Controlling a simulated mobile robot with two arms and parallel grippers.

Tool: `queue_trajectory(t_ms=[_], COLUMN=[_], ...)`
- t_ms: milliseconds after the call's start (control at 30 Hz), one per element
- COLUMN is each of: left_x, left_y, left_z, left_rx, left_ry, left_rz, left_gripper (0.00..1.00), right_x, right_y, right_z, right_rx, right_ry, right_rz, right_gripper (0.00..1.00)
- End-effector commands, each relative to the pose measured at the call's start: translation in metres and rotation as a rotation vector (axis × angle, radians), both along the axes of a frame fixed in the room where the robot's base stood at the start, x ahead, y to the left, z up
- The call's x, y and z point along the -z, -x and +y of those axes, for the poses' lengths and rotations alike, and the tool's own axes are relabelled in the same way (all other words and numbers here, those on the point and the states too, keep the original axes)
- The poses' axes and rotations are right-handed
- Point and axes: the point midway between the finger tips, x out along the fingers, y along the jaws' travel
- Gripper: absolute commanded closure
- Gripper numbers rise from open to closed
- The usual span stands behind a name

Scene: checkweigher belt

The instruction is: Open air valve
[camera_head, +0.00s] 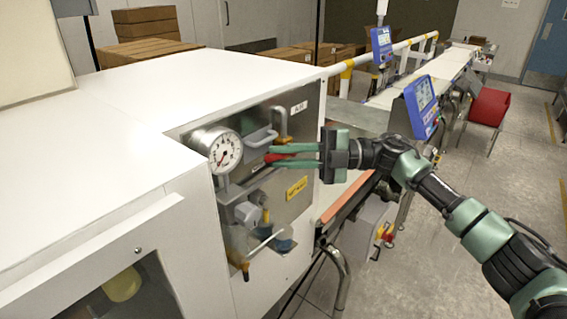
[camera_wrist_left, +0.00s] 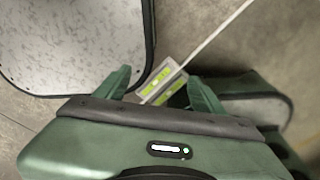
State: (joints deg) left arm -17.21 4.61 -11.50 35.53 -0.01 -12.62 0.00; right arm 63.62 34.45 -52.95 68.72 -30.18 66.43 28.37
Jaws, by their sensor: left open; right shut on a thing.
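The air valve's red handle (camera_head: 280,157) shows on the metal panel (camera_head: 297,205) under the "AIR" label (camera_head: 299,108). My right gripper (camera_head: 271,157) reaches in from the right, its green fingers shut on the red handle, one above and one below. The fingers hide part of the handle. A round white pressure gauge (camera_head: 224,152) sits just left of the handle; its exact reading is too small to tell. My left gripper (camera_wrist_left: 160,90) is not in the head view; in the left wrist view its green fingers are apart and hold nothing.
The white machine housing (camera_head: 190,85) surrounds the panel. Blue displays (camera_head: 421,104) stand along the conveyor behind my right arm. A red chair (camera_head: 489,107) and open grey floor (camera_head: 430,255) are at the right. In the left wrist view, a grey thing with green labels (camera_wrist_left: 162,82) lies beyond the fingers.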

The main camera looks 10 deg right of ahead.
Motion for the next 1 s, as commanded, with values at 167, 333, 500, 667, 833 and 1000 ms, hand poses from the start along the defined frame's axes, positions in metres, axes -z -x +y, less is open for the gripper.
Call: queue_trajectory(t_ms=[167, 333, 500, 667, 833, 1000], left_x=[-0.001, -0.001, -0.001, -0.006, -0.001, 0.013], left_y=[0.000, 0.000, 0.000, 0.000, -0.001, 0.000], left_z=[0.000, 0.000, 0.000, 0.000, 0.000, 0.000], left_rx=[0.000, 0.000, 0.000, 0.000, -0.001, -0.001], left_ry=[0.000, 0.000, 0.000, 0.000, 0.000, 0.000], left_rz=[0.000, 0.000, 0.000, 0.000, -0.001, -0.001], left_gripper=[0.31, 0.31, 0.31, 0.31, 0.31, 0.31], right_x=[0.001, 0.001, 0.000, 0.000, 0.014, 0.009], right_y=[0.000, 0.000, 0.000, 0.001, 0.000, 0.000], right_z=[0.000, 0.000, 0.000, 0.001, -0.013, -0.047], right_rx=[-0.002, -0.002, -0.001, 0.000, 0.004, 0.005], right_ry=[0.003, 0.003, 0.003, 0.067, 0.182, 0.180], right_rz=[0.003, 0.002, 0.000, -0.066, -0.178, -0.177], right_gripper=[1.00, 0.63, 0.63, 0.63, 0.63, 0.63])
